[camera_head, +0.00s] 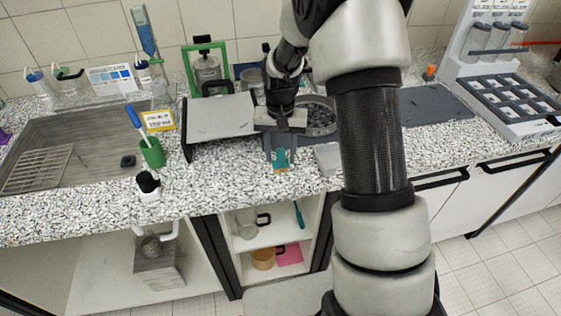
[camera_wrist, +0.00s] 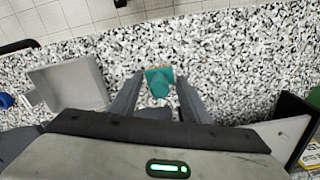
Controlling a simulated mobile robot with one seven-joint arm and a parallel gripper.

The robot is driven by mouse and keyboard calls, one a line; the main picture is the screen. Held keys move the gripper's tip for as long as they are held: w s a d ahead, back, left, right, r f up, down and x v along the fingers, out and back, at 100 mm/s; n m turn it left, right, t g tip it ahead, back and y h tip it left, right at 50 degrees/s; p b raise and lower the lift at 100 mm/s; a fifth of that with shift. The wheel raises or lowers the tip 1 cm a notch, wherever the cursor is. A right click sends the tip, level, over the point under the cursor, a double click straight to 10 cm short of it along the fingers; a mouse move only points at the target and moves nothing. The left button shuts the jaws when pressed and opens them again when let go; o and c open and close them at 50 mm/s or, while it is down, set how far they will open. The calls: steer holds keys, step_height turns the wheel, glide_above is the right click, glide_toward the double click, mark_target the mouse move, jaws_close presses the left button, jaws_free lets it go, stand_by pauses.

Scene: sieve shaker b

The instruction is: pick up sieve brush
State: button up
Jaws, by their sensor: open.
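A small teal piece with a tan or orange part, which I take to be the sieve brush (camera_wrist: 158,81), lies on the speckled counter in the wrist view. It also shows in the head view (camera_head: 280,158) near the counter's front edge. My gripper (camera_head: 281,150) points down over it. In the wrist view my two fingers (camera_wrist: 158,92) stand apart, one on each side of the teal piece, with gaps between. The rest of the brush is hidden under my gripper. I cannot tell its full shape or how far below the fingertips it is.
A grey plate (camera_head: 221,117) on dark supports stands left of my gripper, and a round sieve pan (camera_head: 319,128) is behind right. A small grey tray (camera_wrist: 72,83) lies close by. A green cup (camera_head: 152,153) holds a blue-handled tool. Clear counter lies in front of the plate.

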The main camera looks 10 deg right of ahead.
jaws_close()
